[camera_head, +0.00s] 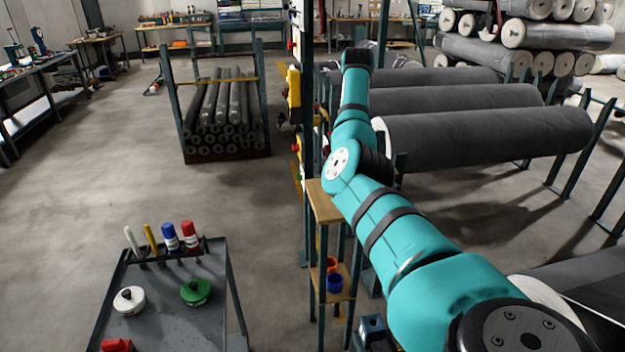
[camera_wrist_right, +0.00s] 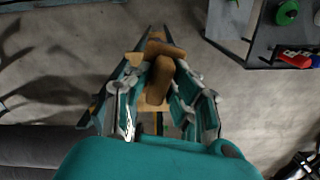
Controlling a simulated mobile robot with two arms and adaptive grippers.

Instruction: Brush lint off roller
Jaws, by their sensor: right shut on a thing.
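Large dark grey rollers lie on stands at the right of the head view; the nearest full one (camera_head: 490,132) shows a pale end face. A dark roll (camera_wrist_right: 30,150) also shows at the lower left of the right wrist view. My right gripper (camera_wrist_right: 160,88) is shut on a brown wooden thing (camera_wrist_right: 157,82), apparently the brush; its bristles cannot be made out. In the head view my teal right arm hides this gripper and what it holds. I cannot see any lint clearly. My left gripper is not in view.
A small wooden-topped stand (camera_head: 322,203) with cups on its lower shelf is beside my right arm. A dark cart (camera_head: 165,325) with pens, markers and round containers stands at lower left. A rack of rolls (camera_head: 220,156) is behind; the floor between is clear.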

